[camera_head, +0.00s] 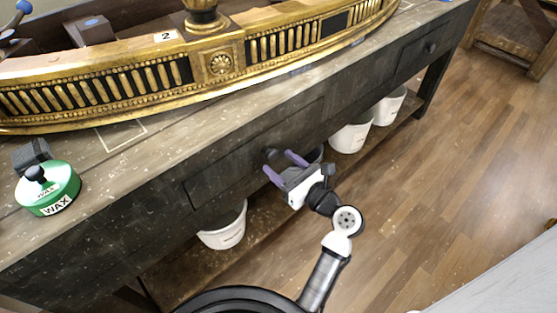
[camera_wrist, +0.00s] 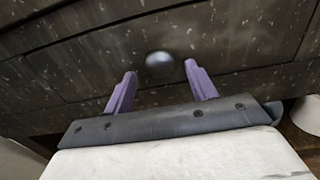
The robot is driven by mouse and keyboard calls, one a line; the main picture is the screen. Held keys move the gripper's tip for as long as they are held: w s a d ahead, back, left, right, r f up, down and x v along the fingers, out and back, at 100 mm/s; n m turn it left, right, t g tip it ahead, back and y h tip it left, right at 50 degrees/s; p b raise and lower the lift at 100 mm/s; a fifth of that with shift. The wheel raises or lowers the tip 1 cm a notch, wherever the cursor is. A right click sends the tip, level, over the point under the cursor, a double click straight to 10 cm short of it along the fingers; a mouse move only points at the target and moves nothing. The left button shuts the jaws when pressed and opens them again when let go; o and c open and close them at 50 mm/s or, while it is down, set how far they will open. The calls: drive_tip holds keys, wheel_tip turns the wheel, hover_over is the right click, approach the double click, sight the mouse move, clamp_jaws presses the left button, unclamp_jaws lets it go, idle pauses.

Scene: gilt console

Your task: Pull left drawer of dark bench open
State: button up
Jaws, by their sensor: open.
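The dark bench (camera_head: 100,235) runs diagonally across the head view. In the wrist view the knob (camera_wrist: 159,64) sits just beyond and between the fingertips, on the drawer front (camera_wrist: 100,60). My gripper (camera_head: 281,166) is at the drawer front with its purple fingers spread. In the wrist view my gripper (camera_wrist: 161,70) is open, one finger on each side of the knob's line. Whether a finger touches the drawer front cannot be told.
A second drawer (camera_head: 418,52) with a knob is at the right. White buckets (camera_head: 350,137) and (camera_head: 222,236) stand on the lower shelf. A gilt console piece (camera_head: 218,65) and a green wax tin (camera_head: 48,190) rest on top. Wooden floor (camera_head: 450,150) at the right is clear.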

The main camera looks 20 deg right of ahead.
drive_tip(key=shift+x, duration=0.95)
drive_tip(key=shift+c, duration=0.3)
drive_tip(key=shift+d, duration=0.1)
clamp_jaws()
